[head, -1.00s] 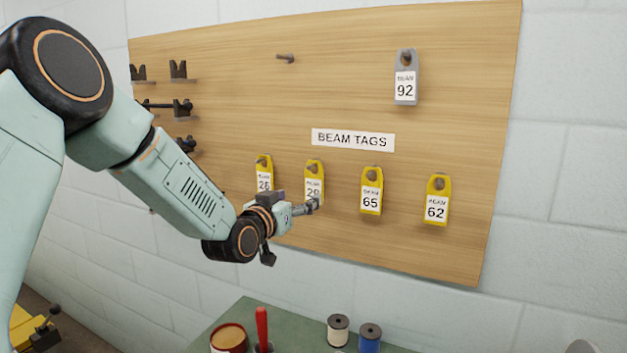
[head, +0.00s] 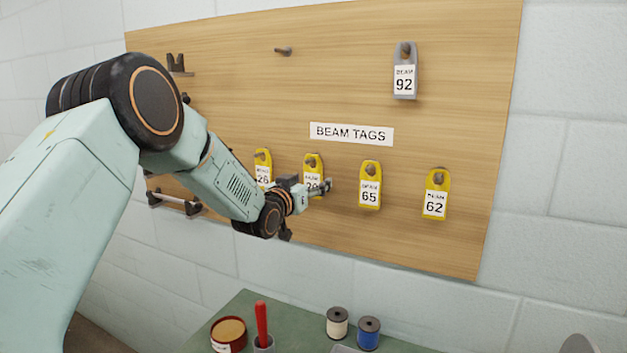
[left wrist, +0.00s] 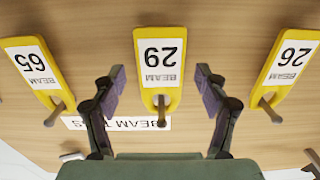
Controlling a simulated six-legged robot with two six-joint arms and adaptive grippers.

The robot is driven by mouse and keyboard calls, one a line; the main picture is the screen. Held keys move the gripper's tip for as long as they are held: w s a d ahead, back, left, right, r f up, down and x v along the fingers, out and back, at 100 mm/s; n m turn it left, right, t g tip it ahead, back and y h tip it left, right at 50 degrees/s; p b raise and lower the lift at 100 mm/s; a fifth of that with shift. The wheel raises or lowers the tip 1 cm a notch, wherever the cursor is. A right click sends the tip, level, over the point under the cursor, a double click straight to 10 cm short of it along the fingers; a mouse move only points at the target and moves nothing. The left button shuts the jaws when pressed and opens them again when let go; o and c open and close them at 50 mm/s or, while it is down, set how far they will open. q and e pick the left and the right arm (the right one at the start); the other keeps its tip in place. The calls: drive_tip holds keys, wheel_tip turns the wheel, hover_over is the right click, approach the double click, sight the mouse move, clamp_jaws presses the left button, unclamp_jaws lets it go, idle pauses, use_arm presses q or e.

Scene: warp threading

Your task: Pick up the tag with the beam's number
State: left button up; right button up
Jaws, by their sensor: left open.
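Yellow beam tags hang on pegs in a row on the wooden board: tag 26 (head: 263,168), tag 29 (head: 313,164), tag 65 (head: 370,185) and tag 62 (head: 436,195). A grey tag 92 (head: 404,70) hangs higher, at the upper right. My left gripper (head: 325,187) is in front of tag 29 and hides part of it. In the left wrist view the open fingers (left wrist: 160,88) stand on either side of tag 29 (left wrist: 160,50), apart from it. The picture there is upside down, with tag 65 (left wrist: 33,65) left and tag 26 (left wrist: 290,65) right. My right gripper is not in view.
A "BEAM TAGS" label (head: 351,134) is above the yellow row. An empty peg (head: 283,51) juts out at the upper left. Below, a green table (head: 290,308) holds a red tin (head: 228,334), a white spool (head: 337,322) and a blue spool (head: 368,335).

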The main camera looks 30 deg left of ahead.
use_arm(q)
drive_tip(key=shift+s+r, duration=0.15)
drive_tip(key=shift+s, duration=0.1)
drive_tip(key=shift+c, duration=0.6)
drive_tip(key=shift+w, duration=0.2)
drive_tip(key=c, duration=0.7)
drive_tip(key=shift+s, duration=0.15)
drive_tip(key=shift+c, duration=1.1)
drive_tip(key=shift+r, duration=0.1)
